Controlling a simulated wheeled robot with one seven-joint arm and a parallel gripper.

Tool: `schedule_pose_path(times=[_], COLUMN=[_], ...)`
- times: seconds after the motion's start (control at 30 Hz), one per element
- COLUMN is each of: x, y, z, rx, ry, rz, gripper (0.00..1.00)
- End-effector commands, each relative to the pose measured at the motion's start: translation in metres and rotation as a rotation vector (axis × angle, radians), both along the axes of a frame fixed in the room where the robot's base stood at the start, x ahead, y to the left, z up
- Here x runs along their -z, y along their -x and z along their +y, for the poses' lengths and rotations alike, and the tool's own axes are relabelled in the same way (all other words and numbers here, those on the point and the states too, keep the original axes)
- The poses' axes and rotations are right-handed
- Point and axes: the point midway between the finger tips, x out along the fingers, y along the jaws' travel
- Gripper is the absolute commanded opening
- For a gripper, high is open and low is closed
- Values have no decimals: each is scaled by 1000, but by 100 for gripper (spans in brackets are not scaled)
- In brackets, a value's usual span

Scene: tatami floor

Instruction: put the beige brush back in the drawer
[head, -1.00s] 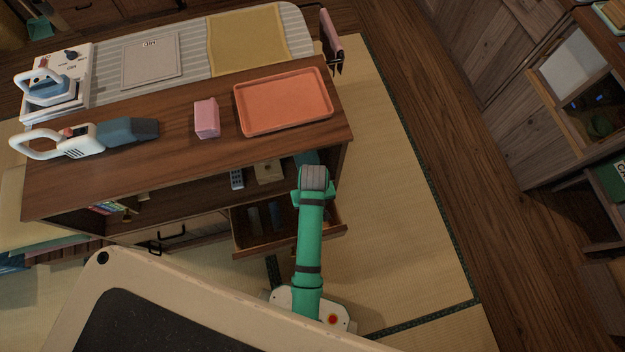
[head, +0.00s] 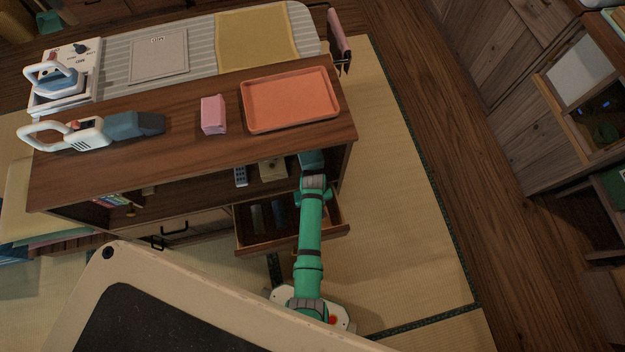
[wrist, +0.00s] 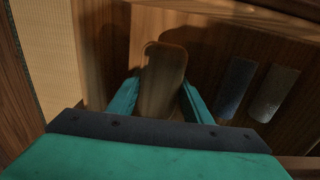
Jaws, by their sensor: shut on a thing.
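The beige brush (wrist: 165,62) shows in the wrist view as a rounded brown block, upright in the picture. My gripper (wrist: 160,90) is shut on it, with one green finger on each side. The open drawer (head: 292,243) lies below the brush, and dark shadows fall on its wooden floor near the brush. I cannot tell whether the brush touches that floor. In the head view my arm hides the fingers and the brush.
A blue item (wrist: 236,86) and a grey item (wrist: 273,93) lie side by side in the drawer, right of the brush. The cabinet top (head: 190,165) overhangs the shelf above. A remote (head: 241,176) sits on that shelf. Tatami (head: 400,220) is clear on the right.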

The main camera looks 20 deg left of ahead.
Motion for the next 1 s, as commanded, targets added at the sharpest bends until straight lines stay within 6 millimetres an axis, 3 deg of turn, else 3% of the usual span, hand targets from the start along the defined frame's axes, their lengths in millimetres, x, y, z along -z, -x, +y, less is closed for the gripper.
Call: schedule_pose_path(times=[0.13,0.5,0.53,0.6,1.0], x=[11,14,15,14,8], y=[0,-1,-1,-1,-2], z=[1,1,1,1,-1], rx=[-1,-1,-1,-1,5], ry=[0,1,0,0,0], rz=[2,1,0,0,0], gripper=[24,24,50,64,64])
